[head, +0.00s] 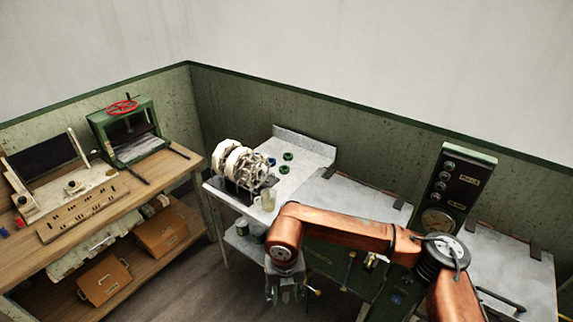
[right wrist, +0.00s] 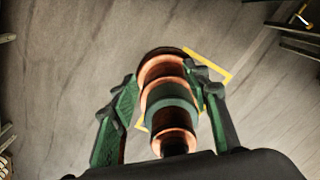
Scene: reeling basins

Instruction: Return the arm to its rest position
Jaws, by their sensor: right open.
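My right arm (head: 345,228) comes in from the lower right of the head view, bends at an elbow and hangs down at its end. My right gripper (head: 285,297) points downward in front of the metal tables, over the floor. In the right wrist view my right gripper (right wrist: 165,105) has its two green-padded fingers spread apart. No object is held between them. A copper-coloured column with a dark green band shows beyond and between the fingers, apparently part of my own body. My left gripper is not in view.
A white-topped table (head: 312,150) holds a white reel machine (head: 243,165), a clear beaker (head: 268,198) and several small green and blue pieces. A grey-lidded basin (head: 350,197) and a control panel (head: 455,190) stand to the right. A wooden bench (head: 125,200) stands left. Bare floor (head: 225,285) lies between.

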